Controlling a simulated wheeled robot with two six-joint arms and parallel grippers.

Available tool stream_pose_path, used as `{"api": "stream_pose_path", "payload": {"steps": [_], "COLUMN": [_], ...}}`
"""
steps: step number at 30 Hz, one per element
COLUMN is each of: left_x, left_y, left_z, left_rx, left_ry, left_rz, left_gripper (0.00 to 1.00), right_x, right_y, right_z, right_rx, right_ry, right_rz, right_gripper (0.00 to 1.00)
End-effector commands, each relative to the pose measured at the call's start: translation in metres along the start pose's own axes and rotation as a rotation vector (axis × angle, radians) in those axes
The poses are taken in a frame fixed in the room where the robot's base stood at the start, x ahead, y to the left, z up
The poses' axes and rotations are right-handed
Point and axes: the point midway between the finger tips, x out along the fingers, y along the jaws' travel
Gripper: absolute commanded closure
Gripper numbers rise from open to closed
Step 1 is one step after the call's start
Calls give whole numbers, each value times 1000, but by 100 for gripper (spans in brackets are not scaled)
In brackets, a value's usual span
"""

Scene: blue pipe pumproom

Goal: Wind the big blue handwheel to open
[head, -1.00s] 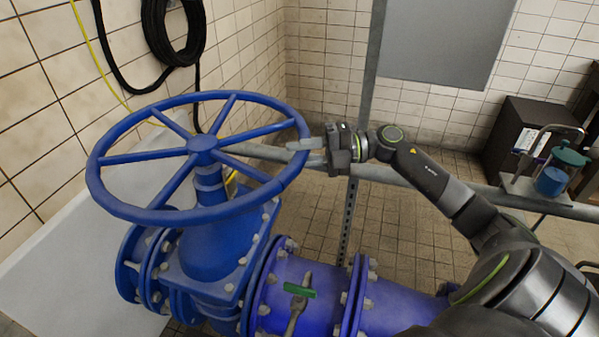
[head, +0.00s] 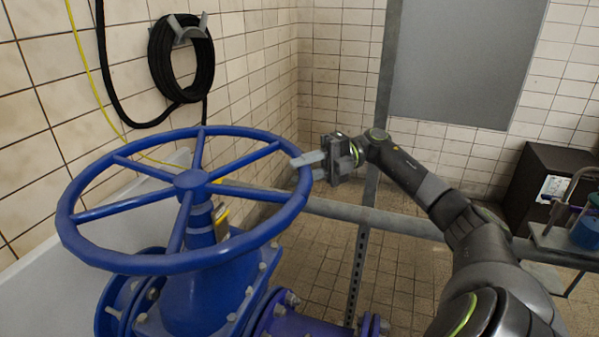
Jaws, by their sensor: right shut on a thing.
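The big blue handwheel (head: 190,181) sits on top of a blue valve body (head: 205,285) in the left half of the head view. Its rim and spokes are in plain sight. My right gripper (head: 308,165) reaches in from the right and is shut on the wheel's rim at its right side. One finger lies over the top of the rim; the other is partly hidden behind or under it. My left gripper does not show.
A grey horizontal rail (head: 400,222) and an upright post (head: 362,255) stand behind the wheel and my right arm. A black hose coil (head: 182,60) hangs on the tiled wall at the left. A dark cabinet (head: 540,180) is at the right.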

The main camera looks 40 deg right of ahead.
Motion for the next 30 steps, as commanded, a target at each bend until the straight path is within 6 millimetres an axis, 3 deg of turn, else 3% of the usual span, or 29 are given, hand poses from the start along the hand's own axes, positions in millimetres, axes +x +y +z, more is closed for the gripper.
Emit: {"api": "stream_pose_path", "payload": {"steps": [6,7,12,23,30], "left_x": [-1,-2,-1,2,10], "left_y": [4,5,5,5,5], "left_z": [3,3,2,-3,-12], "left_rx": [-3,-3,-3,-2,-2], "left_ry": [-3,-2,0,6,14], "left_rz": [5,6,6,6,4], "left_gripper": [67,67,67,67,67], "right_x": [-2,-2,-2,-8,-48], "right_y": [6,7,5,2,1], "right_z": [4,4,4,3,4], "right_rx": [-8,-8,-6,-3,-3], "right_ry": [-18,-18,-15,-11,-15], "right_rz": [7,7,5,2,3], "right_gripper": [100,70,51,51,51]}}
